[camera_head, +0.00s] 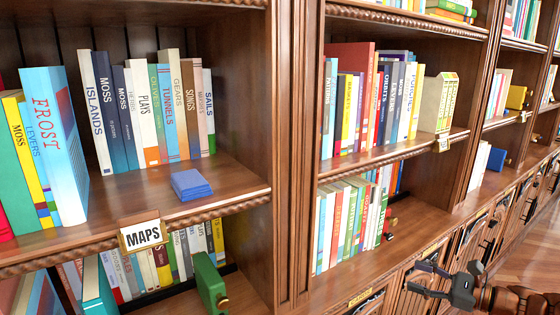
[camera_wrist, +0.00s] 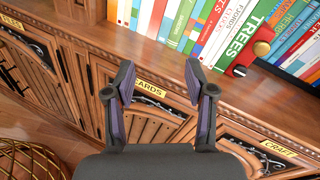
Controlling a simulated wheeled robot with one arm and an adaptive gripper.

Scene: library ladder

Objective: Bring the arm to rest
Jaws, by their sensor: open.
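My gripper (camera_head: 436,282) shows at the lower right of the head view, in front of the lower cabinet doors. In the wrist view my gripper (camera_wrist: 157,82) has its two fingers spread apart, with nothing between them. Behind the fingers are the cabinet front and a yellow label (camera_wrist: 150,91) partly hidden by them. A row of books on the shelf above lies past the fingertips, apart from them.
The bookcase holds several rows of books. A MAPS sign (camera_head: 142,233) hangs on the left shelf edge, and a blue block (camera_head: 191,184) sits on that shelf. A green bookend (camera_head: 211,284) stands below. A woven basket (camera_wrist: 28,160) is at the wrist view's lower left. Wood floor (camera_head: 520,238) shows at right.

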